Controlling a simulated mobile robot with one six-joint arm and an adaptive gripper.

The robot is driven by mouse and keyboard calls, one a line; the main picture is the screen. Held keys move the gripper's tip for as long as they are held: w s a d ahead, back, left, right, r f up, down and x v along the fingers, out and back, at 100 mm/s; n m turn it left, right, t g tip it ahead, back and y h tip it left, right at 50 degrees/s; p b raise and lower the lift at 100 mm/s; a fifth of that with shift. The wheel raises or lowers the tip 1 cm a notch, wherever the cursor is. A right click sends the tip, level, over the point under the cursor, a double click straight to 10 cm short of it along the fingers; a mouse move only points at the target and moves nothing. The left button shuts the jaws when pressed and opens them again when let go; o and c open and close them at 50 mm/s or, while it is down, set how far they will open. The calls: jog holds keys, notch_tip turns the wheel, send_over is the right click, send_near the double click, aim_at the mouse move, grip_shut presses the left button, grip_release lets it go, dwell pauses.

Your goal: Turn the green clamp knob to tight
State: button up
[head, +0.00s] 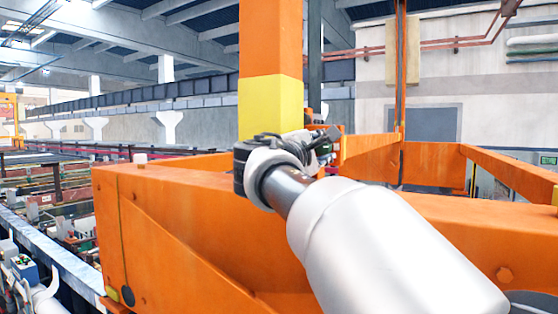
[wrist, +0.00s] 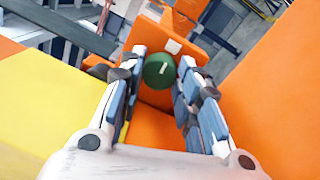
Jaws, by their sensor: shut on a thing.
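The green clamp knob (wrist: 152,77) is a round dark green disc with a short white mark on its face. It sits in front of an orange plate in the wrist view. My gripper (wrist: 160,66) has one finger on each side of the knob and is shut on it. In the head view my gripper (head: 318,148) is at the far end of my arm, beside the orange and yellow post. The knob is too small and too covered there to make out clearly.
The orange post with its yellow band (head: 270,105) rises just left of my gripper. A wide orange beam (head: 180,215) runs below my arm. Orange rails (head: 430,160) stand to the right.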

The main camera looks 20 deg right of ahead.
jog(key=shift+m+b, duration=0.35)
jog(key=shift+m, duration=0.15)
jog(key=o, duration=1.1)
jog(key=shift+c, duration=0.2)
jog(key=v, duration=1.2)
